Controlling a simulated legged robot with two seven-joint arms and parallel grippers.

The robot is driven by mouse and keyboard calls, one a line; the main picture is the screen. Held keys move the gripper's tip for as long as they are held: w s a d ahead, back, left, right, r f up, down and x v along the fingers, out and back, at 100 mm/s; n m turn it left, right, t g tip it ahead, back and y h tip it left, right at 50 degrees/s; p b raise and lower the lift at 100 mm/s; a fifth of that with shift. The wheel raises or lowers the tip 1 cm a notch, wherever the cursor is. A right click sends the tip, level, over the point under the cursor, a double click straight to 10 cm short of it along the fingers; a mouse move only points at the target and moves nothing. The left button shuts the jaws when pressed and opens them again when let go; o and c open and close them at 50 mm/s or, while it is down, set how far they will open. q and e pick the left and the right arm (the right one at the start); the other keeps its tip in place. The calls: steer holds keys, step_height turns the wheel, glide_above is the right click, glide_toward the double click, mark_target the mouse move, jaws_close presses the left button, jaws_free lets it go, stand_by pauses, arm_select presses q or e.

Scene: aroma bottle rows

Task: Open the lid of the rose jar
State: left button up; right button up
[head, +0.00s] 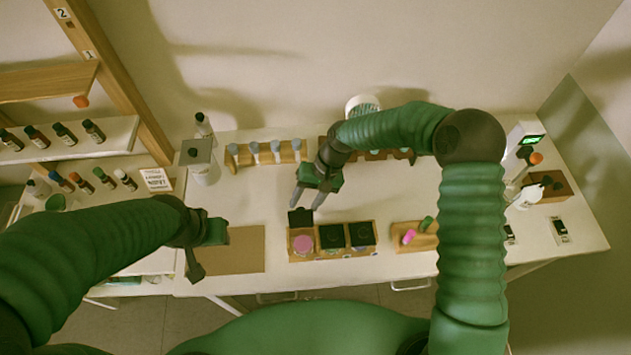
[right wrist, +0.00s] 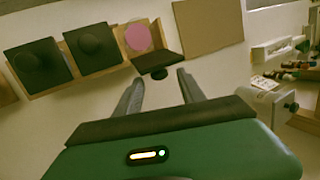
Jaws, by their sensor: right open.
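The rose jar, with a pink top surface (head: 303,243), sits at the left end of a wooden holder (head: 327,256). Its black square lid (head: 300,217) is swung open on the far side, showing the pink inside. In the right wrist view the pink surface (right wrist: 138,37) and the open lid (right wrist: 158,65) with its dark knob lie just ahead of the fingers. My right gripper (head: 309,200) is open and empty, its fingertips close to the lid; I cannot tell whether they touch. My left gripper (head: 205,258) hangs over the brown mat; its jaw opening is unclear.
Two jars with shut black lids (head: 332,237) (head: 361,234) stand right of the rose jar. A brown mat (head: 238,250) lies left. A wooden rack of bottles (head: 265,156) stands behind. A wooden tray (head: 419,238) with pink and green items sits right.

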steer(key=b+v, duration=0.2)
steer(key=v, duration=1.1)
steer(key=shift+w+d+r+b, duration=0.25)
steer(key=shift+d+b, duration=0.05)
steer(key=shift+b, duration=0.05)
steer(key=s+d+f+t+h+b, duration=0.4)
steer(key=s+d+f+b, duration=0.4)
steer(key=s+d+f, duration=0.4)
steer(key=s+d, duration=0.1)
steer(key=s, duration=0.3)
steer(key=shift+f, duration=0.35)
steer(key=shift+s+r, duration=0.1)
steer(key=shift+s, duration=0.05)
